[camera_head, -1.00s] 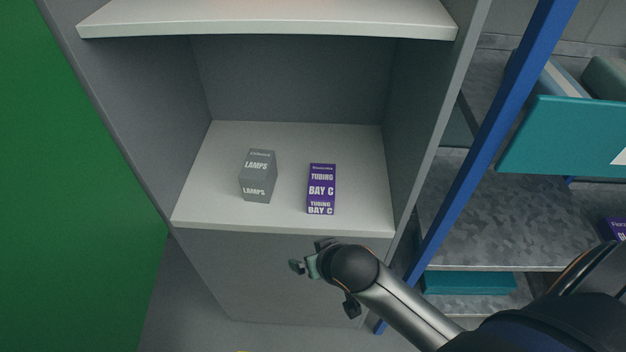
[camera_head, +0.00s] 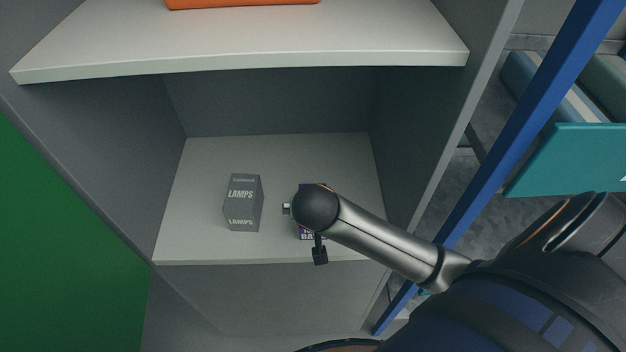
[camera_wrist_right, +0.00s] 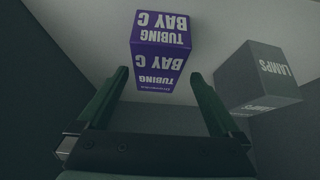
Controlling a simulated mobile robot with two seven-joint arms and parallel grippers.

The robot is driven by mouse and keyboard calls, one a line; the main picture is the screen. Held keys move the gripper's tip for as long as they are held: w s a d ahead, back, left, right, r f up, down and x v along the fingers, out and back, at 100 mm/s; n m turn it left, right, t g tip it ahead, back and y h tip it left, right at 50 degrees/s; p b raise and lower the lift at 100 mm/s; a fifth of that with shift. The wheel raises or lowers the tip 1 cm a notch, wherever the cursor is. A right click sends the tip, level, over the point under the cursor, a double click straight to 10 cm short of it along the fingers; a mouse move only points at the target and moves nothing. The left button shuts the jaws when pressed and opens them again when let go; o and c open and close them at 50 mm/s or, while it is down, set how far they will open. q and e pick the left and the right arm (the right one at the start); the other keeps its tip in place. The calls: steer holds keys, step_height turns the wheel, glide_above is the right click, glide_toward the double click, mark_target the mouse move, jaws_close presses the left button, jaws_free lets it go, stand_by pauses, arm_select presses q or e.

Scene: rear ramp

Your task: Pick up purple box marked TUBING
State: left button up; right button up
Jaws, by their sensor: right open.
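The purple box marked TUBING, BAY C (camera_head: 305,236) stands on the lower shelf. In the head view my right arm hides most of it. In the right wrist view the purple box (camera_wrist_right: 158,50) appears upside down, just beyond the fingertips and roughly between them. My right gripper (camera_wrist_right: 162,80) is open, with its two green fingers apart and nothing between them. In the head view the right gripper (camera_head: 303,228) is mostly hidden behind my wrist, in front of the box. My left gripper is not in view.
A grey box marked LAMPS (camera_head: 242,203) stands left of the purple box on the same lower shelf (camera_head: 200,250). An upper shelf (camera_head: 250,45) with an orange thing (camera_head: 240,3) overhangs it. A blue post (camera_head: 480,180) and a teal bin (camera_head: 570,160) are at right.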

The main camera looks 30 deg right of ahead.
steer(key=shift+d+x, duration=0.2)
steer(key=shift+x, duration=2.45)
steer(key=shift+r, duration=0.1)
steer(key=c, duration=1.4)
